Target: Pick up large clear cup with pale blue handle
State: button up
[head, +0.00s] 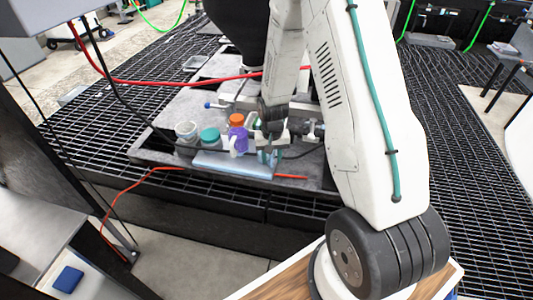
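I cannot clearly make out a large clear cup with a pale blue handle. A small pale blue-green shape (268,157) shows just below my gripper (271,140), but it is too small to identify. My gripper points down over the right part of the group of objects on the grey slab (150,143). Its fingertips are small and partly merge with the things behind them, so I cannot tell whether it is open or holds anything.
A whitish cup (186,131), a teal container (210,137) and a purple bottle with an orange top (237,135) stand left of my gripper. A light blue flat block (232,165) lies in front. Black grating (105,105) surrounds the slab. Red and black cables cross nearby.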

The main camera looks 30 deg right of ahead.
aim_at(271, 166)
notch_tip(271, 166, down, 4)
jog(key=shift+w+a+f, duration=0.1)
jog(key=shift+f, duration=0.05)
grip_shut()
dwell(0.4)
